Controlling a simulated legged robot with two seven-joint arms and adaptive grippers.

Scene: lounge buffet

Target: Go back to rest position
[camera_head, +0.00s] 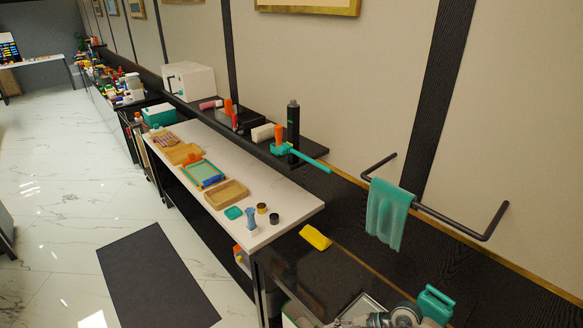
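The task names no object. Neither of my grippers shows clearly in the head view. A grey, rounded mechanical shape is cut off by the bottom edge, right of centre. It looks like part of my own arm, but no fingertips can be made out on it. I cannot tell what lies below the frame.
A white-topped table (292,204) holds wooden trays (227,194), a teal-framed tray (201,173) and small jars. A dark counter (325,268) in front carries a yellow item (315,237) and a teal case (435,303). A teal towel (388,215) hangs on a wall rail. Marble floor at left is open, with a dark mat (155,278).

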